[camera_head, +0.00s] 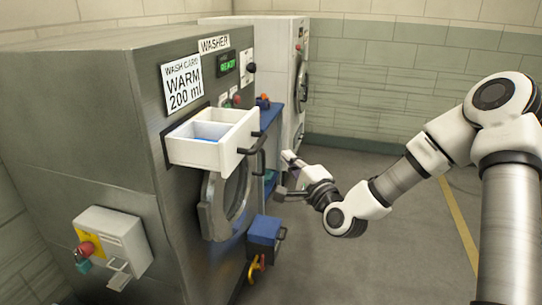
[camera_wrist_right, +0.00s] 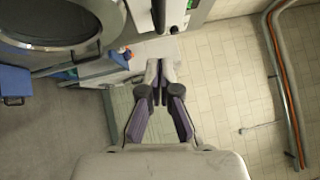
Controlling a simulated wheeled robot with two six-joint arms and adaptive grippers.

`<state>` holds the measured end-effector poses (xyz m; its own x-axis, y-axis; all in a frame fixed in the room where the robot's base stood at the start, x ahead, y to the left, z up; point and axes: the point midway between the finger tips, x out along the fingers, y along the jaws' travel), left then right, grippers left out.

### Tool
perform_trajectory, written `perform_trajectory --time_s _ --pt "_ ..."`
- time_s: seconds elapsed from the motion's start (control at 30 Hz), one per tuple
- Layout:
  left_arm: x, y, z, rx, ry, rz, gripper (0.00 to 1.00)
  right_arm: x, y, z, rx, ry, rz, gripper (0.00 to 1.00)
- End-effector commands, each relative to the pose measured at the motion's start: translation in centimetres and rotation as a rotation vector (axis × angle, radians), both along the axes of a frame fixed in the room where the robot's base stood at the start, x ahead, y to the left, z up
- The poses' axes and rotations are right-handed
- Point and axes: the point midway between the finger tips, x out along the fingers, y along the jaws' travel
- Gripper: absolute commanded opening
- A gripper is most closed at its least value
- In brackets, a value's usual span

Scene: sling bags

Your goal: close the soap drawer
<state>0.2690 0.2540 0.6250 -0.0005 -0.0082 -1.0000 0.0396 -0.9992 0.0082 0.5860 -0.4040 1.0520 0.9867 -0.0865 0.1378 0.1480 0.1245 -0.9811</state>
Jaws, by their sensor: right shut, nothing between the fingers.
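The soap drawer (camera_head: 208,152) is a white two-part tray pulled out from the front of the grey washer (camera_head: 100,110). Blue liquid shows in one compartment, and a dark handle (camera_head: 252,143) is on its front. My right gripper (camera_head: 286,176) is shut and empty, to the right of and lower than the drawer front, apart from it. In the right wrist view the fingers (camera_wrist_right: 160,72) meet at the tips. A white panel with a dark handle, seemingly the drawer front (camera_wrist_right: 141,14), is at the top edge there. My left gripper is not in view.
The round washer door (camera_head: 228,200) is below the drawer. A blue box (camera_head: 264,232) is near the floor, and a grey switch box (camera_head: 112,243) is on the washer's side. A second white machine (camera_head: 270,60) stands behind. The floor at right is clear.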

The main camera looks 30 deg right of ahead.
Motion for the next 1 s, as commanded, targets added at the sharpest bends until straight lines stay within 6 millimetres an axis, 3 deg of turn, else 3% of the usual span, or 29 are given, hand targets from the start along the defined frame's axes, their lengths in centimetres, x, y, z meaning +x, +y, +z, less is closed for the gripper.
perform_trajectory --time_s 0.1,0.3,0.8,1.0 --pt "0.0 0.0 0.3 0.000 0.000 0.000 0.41 2.3 0.4 0.5 -0.007 0.002 0.002 0.00" --pt "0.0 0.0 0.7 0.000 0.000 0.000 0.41 4.2 2.0 0.9 -0.004 0.001 0.002 0.00" --pt "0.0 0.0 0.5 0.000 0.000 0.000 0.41 4.7 2.5 0.9 0.000 0.000 0.000 0.00" --pt "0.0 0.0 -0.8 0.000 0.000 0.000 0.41 6.3 4.0 0.6 -0.006 -0.001 0.003 0.00"
